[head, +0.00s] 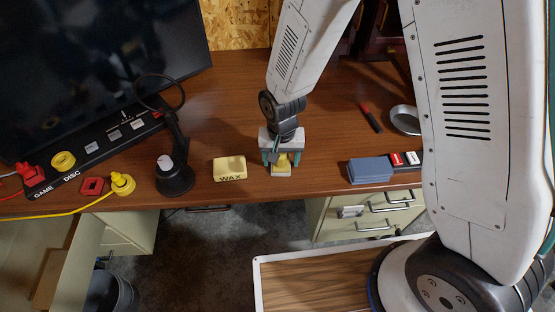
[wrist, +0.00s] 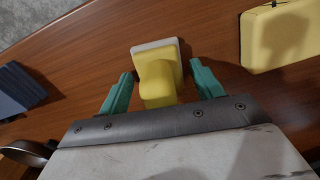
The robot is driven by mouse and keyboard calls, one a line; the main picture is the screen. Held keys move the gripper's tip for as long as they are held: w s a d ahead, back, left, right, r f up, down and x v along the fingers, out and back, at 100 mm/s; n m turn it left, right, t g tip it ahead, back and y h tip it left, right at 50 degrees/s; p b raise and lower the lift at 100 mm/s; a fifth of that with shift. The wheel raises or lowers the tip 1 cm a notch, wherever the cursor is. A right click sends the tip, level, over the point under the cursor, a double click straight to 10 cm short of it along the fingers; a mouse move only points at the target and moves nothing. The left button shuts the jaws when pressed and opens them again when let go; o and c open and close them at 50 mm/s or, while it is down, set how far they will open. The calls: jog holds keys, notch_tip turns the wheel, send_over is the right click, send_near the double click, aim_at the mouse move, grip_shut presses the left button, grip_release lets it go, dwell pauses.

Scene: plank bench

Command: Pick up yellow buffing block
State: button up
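The yellow buffing block (wrist: 158,82) has a yellow grip on a pale base. It sits on the brown desk near its front edge, and in the head view it shows below my gripper (head: 281,160). In the wrist view my gripper (wrist: 162,92) has its two green fingers on either side of the block's yellow part. The fingers are open, with a visible gap on each side of the block. The block's near end is partly hidden behind the gripper's body.
A yellow WAX block (head: 230,168) lies left of the gripper. A black stand (head: 174,178) is further left. A blue block (head: 370,169) lies to the right, with a metal bowl (head: 404,119) behind it. A dark screen (head: 95,65) fills the back left.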

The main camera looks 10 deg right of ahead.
jog(key=c, duration=0.7)
jog(key=shift+c, duration=0.2)
jog(key=shift+r, duration=0.1)
